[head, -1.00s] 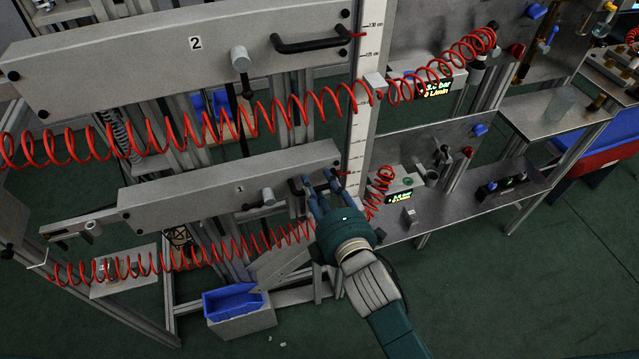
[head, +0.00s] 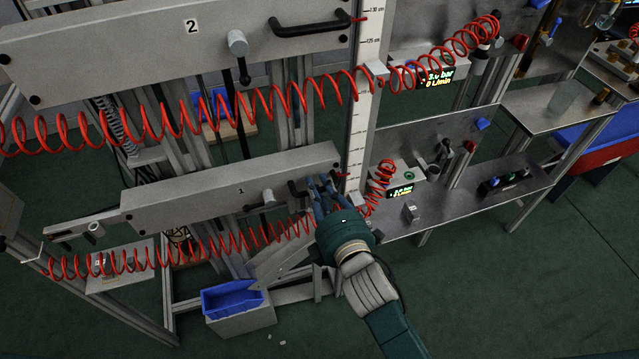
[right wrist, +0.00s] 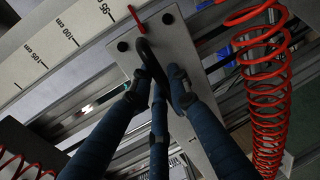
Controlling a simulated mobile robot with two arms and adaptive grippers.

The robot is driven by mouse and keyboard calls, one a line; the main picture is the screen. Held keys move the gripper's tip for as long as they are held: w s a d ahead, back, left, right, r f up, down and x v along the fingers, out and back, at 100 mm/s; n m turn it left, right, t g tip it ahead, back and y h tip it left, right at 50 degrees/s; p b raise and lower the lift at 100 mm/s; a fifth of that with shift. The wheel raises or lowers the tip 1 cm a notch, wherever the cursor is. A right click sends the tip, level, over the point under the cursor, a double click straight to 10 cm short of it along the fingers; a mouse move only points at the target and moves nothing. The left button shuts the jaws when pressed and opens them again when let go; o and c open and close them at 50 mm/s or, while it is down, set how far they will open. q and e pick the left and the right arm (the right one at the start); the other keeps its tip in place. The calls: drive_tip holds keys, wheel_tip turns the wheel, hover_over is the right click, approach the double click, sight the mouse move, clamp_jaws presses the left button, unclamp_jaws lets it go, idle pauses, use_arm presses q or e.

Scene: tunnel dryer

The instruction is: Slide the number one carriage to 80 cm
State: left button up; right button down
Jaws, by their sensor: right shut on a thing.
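The number one carriage (head: 175,200) is the lower grey plate marked 1, below the carriage marked 2. Its black handle (head: 294,189) is at its right end and also shows in the right wrist view (right wrist: 150,62). My right gripper (head: 316,184) has its blue fingers closed around this handle; the fingers partly hide it in the head view. In the right wrist view, the carriage's red pointer (right wrist: 134,14) lies past the 95 cm mark of the white scale (right wrist: 50,40), on the side away from 100. My left gripper is not seen.
The number two carriage (head: 120,55) hangs above. A blue bin (head: 232,300) stands below left. A metal shelf (head: 460,205) with gauges is to the right of the scale (head: 364,110).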

wheel_tip(320, 180, down, 14)
drive_tip(key=b, duration=0.6)
drive_tip(key=shift+s+b, duration=0.2)
drive_tip(key=shift+b, duration=0.15)
drive_tip(key=shift+d, duration=0.1)
drive_tip(key=c, duration=1.7)
unclamp_jaws()
drive_tip(key=shift+s+r, duration=0.1)
drive_tip(key=v, duration=1.1)
drive_tip(key=shift+s+r, duration=0.25)
drive_tip(key=shift+r, duration=0.25)
